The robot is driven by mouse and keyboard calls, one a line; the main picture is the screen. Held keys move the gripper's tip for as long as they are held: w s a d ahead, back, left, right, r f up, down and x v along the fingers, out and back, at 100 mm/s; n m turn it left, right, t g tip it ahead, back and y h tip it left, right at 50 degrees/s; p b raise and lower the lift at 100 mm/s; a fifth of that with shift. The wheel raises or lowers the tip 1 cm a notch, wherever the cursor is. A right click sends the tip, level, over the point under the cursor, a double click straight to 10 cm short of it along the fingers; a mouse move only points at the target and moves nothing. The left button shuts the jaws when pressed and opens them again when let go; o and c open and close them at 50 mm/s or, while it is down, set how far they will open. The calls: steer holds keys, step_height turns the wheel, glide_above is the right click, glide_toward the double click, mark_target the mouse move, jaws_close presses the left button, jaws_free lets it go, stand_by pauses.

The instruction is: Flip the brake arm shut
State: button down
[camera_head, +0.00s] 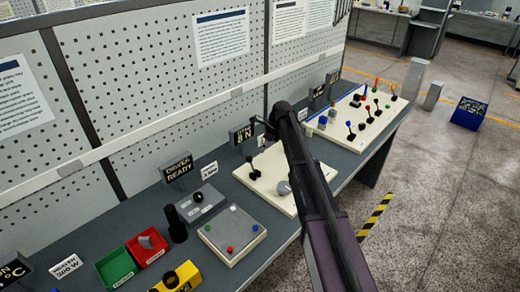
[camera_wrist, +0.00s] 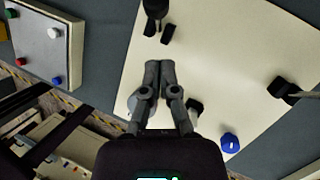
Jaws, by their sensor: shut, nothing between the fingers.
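My gripper (camera_wrist: 160,66) is shut and empty in the wrist view, its fingertips together over a cream board (camera_wrist: 215,60). A black lever (camera_wrist: 154,9) stands beyond the fingertips at the top edge, with small black blocks beside it. Another dark lever (camera_wrist: 287,91) is at the right. I cannot tell for sure which is the brake arm. A rounded grey piece (camera_wrist: 132,102) is partly hidden behind the left finger. In the head view the cream board (camera_head: 262,192) carries a black lever (camera_head: 253,171) and a grey knob (camera_head: 284,187); my arm hides its right part.
A blue knob (camera_wrist: 230,143) is right of my gripper. A grey button box (camera_head: 232,235) stands left of the board. A green bin (camera_head: 116,268) and a red bin (camera_head: 147,246) are farther left. Another board with several levers (camera_head: 372,120) is beyond my arm. A pegboard wall (camera_head: 170,90) backs the bench.

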steer(key=p+v, duration=0.7)
steer(key=v, duration=0.1)
steer(key=shift+w+r, duration=0.2)
steer(key=shift+w, duration=0.05)
steer(key=shift+a, duration=0.1)
stand_by(0.5)
steer(key=s+d+f+n+h+b, duration=0.1)
steer(key=s+d+f+n+b, duration=0.1)
steer(key=s+d+n, duration=0.4)
steer(key=s+d+f+n+h+b, duration=0.1)
steer(key=s+d+n, duration=0.5)
steer(key=s, duration=1.1)
steer(key=s+d+f+n+t+h+b, duration=0.1)
steer(key=s+d+f+n+h+b, duration=0.1)
steer(key=s+d+n, duration=0.4)
steer(key=s+f+n+b, duration=0.1)
steer(key=s+f+n, duration=0.1)
steer(key=s, duration=0.4)
steer(key=shift+d+f+n, duration=0.4)
steer(key=shift+n, duration=0.5)
steer(key=shift+w, duration=0.1)
